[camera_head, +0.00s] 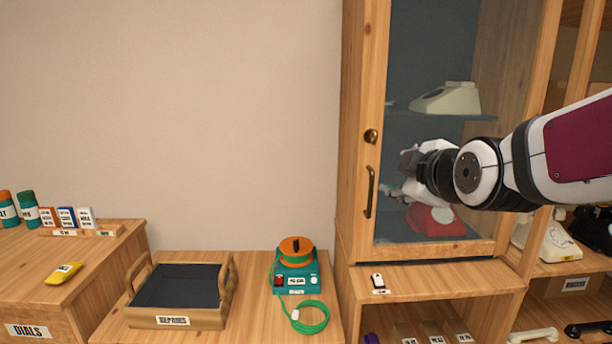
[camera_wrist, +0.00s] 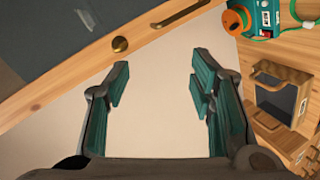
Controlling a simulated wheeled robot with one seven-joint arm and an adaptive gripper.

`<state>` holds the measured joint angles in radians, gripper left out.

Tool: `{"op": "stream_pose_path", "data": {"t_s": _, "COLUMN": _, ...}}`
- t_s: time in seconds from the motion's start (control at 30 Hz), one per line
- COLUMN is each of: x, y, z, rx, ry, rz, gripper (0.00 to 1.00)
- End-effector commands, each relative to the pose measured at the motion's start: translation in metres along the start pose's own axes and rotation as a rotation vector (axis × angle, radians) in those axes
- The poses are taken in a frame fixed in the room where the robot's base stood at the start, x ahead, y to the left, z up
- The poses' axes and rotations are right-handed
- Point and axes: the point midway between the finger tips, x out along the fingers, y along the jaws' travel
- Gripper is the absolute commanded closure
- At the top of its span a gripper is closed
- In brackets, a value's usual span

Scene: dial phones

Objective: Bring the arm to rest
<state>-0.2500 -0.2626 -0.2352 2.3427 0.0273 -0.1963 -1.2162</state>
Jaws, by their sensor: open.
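My gripper (camera_head: 408,172) is raised in front of the glass door of a wooden cabinet (camera_head: 373,60) in the head view. In the wrist view my gripper (camera_wrist: 157,95) has its two green-padded fingers spread wide, with only bare wall between them. It holds nothing. My arm reaches in from the right edge of the head view. The cabinet door looks shut, with a brass knob (camera_head: 371,136) and a bar handle (camera_head: 370,192) just left of my gripper. Whether the gripper touches the glass cannot be told.
Behind the glass are a cream phone (camera_head: 447,98) and a red phone (camera_head: 434,220). Below left are a wooden tray (camera_head: 177,322) and a teal device with an orange top (camera_head: 296,246). A yellow object (camera_head: 63,273) lies far left. The wall area left of the cabinet is clear.

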Motion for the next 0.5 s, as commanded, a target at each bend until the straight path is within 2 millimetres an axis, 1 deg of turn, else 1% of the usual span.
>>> {"op": "stream_pose_path", "data": {"t_s": 0.03, "x": -0.027, "y": -0.003, "z": 0.002, "rx": 0.101, "ry": -0.025, "rz": -0.062, "gripper": 0.50}}
{"op": "stream_pose_path", "data": {"t_s": 0.17, "x": -0.085, "y": -0.035, "z": 0.013, "rx": 0.364, "ry": -0.136, "rz": -0.229, "gripper": 0.50}}
{"op": "stream_pose_path", "data": {"t_s": 0.2, "x": -0.104, "y": -0.045, "z": 0.016, "rx": 0.441, "ry": -0.181, "rz": -0.274, "gripper": 0.50}}
{"op": "stream_pose_path", "data": {"t_s": 0.27, "x": -0.135, "y": -0.060, "z": 0.021, "rx": 0.555, "ry": -0.257, "rz": -0.335, "gripper": 0.50}}
{"op": "stream_pose_path", "data": {"t_s": 0.3, "x": -0.156, "y": -0.070, "z": 0.025, "rx": 0.629, "ry": -0.316, "rz": -0.369, "gripper": 0.50}}
{"op": "stream_pose_path", "data": {"t_s": 0.37, "x": -0.187, "y": -0.084, "z": 0.031, "rx": 0.732, "ry": -0.407, "rz": -0.411, "gripper": 0.50}}
{"op": "stream_pose_path", "data": {"t_s": 0.4, "x": -0.207, "y": -0.093, "z": 0.035, "rx": 0.793, "ry": -0.468, "rz": -0.432, "gripper": 0.50}}
{"op": "stream_pose_path", "data": {"t_s": 0.5, "x": -0.250, "y": -0.112, "z": 0.043, "rx": 0.922, "ry": -0.612, "rz": -0.461, "gripper": 0.50}}
